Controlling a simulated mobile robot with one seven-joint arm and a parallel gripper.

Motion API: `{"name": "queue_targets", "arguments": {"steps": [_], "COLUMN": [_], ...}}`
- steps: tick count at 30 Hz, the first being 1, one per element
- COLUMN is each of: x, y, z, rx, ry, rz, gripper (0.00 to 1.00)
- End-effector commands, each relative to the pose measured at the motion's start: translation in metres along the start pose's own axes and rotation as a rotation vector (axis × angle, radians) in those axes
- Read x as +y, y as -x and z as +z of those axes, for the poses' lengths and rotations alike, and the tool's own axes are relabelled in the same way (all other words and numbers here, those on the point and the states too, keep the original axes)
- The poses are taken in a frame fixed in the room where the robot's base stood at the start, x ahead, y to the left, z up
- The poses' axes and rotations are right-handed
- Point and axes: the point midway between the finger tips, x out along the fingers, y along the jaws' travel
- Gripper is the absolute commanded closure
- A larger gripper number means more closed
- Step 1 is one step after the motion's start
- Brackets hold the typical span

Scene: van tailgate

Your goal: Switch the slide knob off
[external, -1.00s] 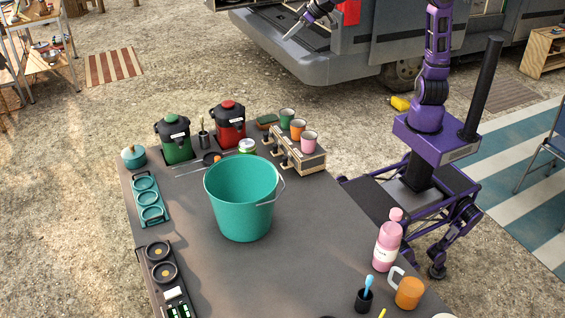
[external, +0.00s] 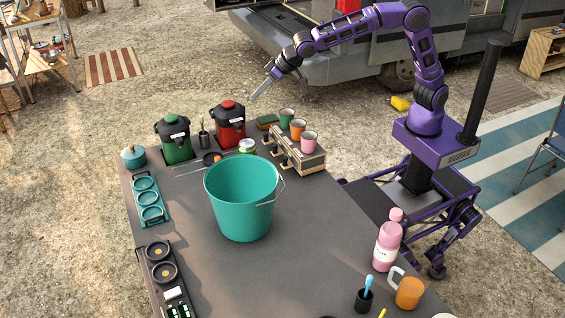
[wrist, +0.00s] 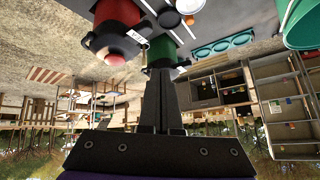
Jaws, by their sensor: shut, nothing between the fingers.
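I cannot make out a slide knob for certain in either view. A wooden box with small dark knobs (external: 283,157) stands at the far right of the table and holds several cups. A dark panel with a white display and green lights (external: 177,301) lies at the near left edge, too small to read. My gripper (external: 254,96) is shut and empty, above and behind the red dispenser (external: 231,127), apart from everything. In the wrist view the shut fingers (wrist: 160,74) point toward the green dispenser (wrist: 163,48), with the red dispenser (wrist: 117,15) left of them.
A teal bucket (external: 242,200) stands mid-table. A teal pot (external: 133,157) and a teal three-ring tray (external: 150,203) sit along the left edge. A pink bottle (external: 387,248) and an orange mug (external: 408,293) stand at the near right. The tabletop around the bucket is mostly clear.

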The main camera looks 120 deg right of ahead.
Motion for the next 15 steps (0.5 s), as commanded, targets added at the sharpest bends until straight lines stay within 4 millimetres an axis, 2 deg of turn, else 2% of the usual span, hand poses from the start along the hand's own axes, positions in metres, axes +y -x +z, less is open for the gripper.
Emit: {"name": "queue_targets", "arguments": {"steps": [1,6,9,15], "x": [0.004,0.004,0.005,0.006], "y": [-0.019,-0.069,-0.093,-0.119], "z": [0.007,0.03,0.041,0.053], "rx": [-0.021,-0.086,-0.12,-0.159], "ry": [-0.027,-0.132,-0.199,-0.297], "rz": [-0.007,-0.06,-0.092,-0.139], "gripper": [1.0,1.0,1.0,1.0]}}
